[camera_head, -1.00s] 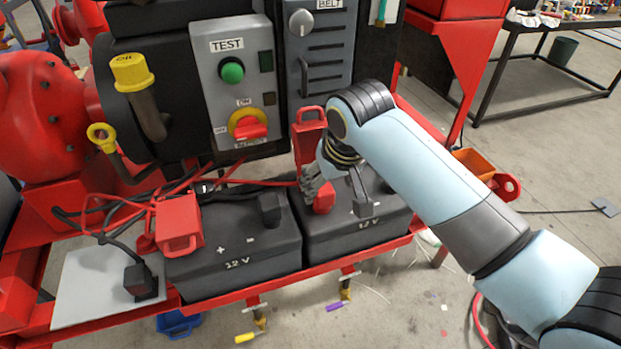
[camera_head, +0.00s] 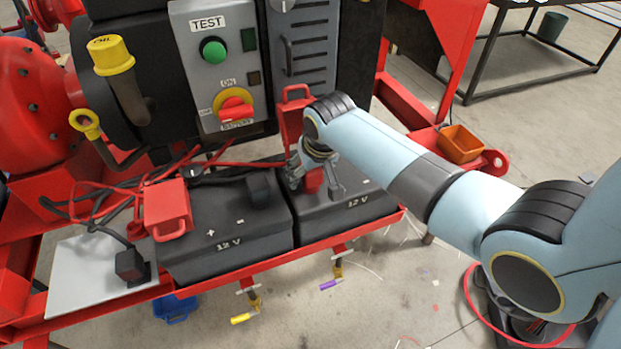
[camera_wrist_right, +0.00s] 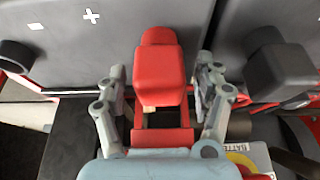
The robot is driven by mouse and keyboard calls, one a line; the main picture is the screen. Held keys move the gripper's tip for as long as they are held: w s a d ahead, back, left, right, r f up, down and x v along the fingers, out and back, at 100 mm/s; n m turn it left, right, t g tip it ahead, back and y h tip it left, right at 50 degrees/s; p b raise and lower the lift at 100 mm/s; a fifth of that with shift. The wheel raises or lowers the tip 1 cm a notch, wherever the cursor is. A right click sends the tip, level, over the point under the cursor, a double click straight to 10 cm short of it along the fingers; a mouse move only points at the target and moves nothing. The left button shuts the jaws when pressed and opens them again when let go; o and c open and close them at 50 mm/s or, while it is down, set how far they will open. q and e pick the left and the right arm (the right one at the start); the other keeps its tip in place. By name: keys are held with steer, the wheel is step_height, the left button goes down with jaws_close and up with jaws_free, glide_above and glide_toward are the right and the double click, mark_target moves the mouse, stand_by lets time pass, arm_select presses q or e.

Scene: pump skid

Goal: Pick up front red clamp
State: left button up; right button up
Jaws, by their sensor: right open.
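A red clamp with a loop handle (camera_head: 291,117) stands at the right-hand 12 V battery (camera_head: 345,208), with a red part low at the terminal (camera_head: 313,181). My right gripper (camera_head: 315,178) is over that battery, partly hiding the clamp. In the right wrist view my open gripper (camera_wrist_right: 160,92) has one finger on each side of the red clamp body (camera_wrist_right: 160,72), with slim gaps visible. A second red clamp (camera_head: 167,208) lies at the left edge of the left-hand 12 V battery (camera_head: 225,238), away from the gripper. My left gripper is out of view.
A control panel with a green TEST button (camera_head: 213,50) and a red-yellow knob (camera_head: 235,108) rises behind the batteries. Red and black cables run left. A black terminal piece (camera_wrist_right: 272,68) is close beside one finger. An orange bin (camera_head: 460,143) is at right.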

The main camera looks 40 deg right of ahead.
jaws_close()
stand_by(0.4)
steer(key=shift+r, duration=0.15)
steer(key=r, duration=0.4)
steer(key=shift+s+d+r, duration=0.15)
steer(key=shift+d, duration=0.05)
steer(key=s+d+r, duration=0.6)
steer(key=s+d, duration=0.1)
steer(key=d, duration=0.1)
steer(key=shift+d+r+p, duration=0.25)
steer(key=shift+d+p, duration=0.05)
steer(key=shift+d, duration=0.05)
